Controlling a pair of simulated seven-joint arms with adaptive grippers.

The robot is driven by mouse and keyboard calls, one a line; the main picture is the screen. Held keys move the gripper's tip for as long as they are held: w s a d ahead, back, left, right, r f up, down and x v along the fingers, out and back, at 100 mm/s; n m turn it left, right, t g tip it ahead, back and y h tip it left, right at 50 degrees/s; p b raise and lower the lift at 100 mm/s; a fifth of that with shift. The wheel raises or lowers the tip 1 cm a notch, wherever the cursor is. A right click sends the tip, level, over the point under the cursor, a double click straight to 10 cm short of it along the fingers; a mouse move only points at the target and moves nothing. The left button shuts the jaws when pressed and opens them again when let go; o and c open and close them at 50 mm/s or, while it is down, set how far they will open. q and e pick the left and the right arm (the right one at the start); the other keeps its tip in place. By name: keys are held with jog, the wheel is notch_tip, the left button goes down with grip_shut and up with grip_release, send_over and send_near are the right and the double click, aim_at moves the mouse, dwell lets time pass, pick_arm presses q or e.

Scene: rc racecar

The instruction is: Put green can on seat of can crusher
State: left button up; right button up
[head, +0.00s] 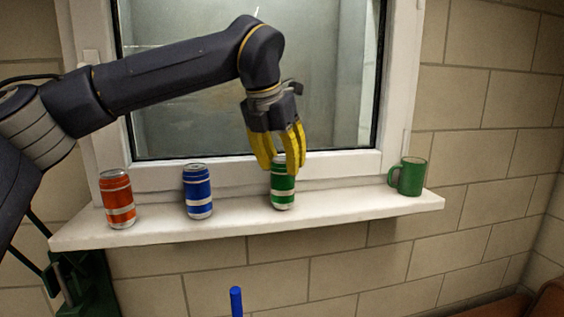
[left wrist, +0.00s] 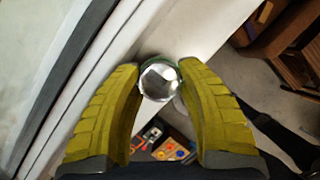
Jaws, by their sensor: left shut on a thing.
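The green can (head: 283,188) with white bands stands upright on the white windowsill, between the blue can and the green mug. My left gripper (head: 281,165) comes down from above with its yellow fingers on both sides of the can's top. In the left wrist view the can's silver top (left wrist: 159,81) sits between the two yellow fingertips (left wrist: 160,85), and the gripper is shut on it. A dark green frame-like thing (head: 85,285) with a blue-tipped bar (head: 236,300) shows at the bottom left; I cannot tell whether it is the can crusher. My right gripper is not in view.
An orange-red can (head: 117,199) and a blue can (head: 198,191) stand on the windowsill (head: 345,208) to the left. A green mug (head: 410,177) stands near its right end. The window frame (head: 398,80) rises close behind the cans.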

pick_arm(q)
jog(key=shift+f, duration=0.2)
jog(key=o, duration=0.8)
jog(key=v, duration=1.6)
jog(key=shift+s+r, duration=0.1)
jog(key=shift+r, duration=0.1)
jog(key=shift+o, duration=1)
jog(key=shift+s+a+r, duration=0.1)
jog(key=shift+s+r, duration=0.1)
jog(key=shift+r, duration=0.25)
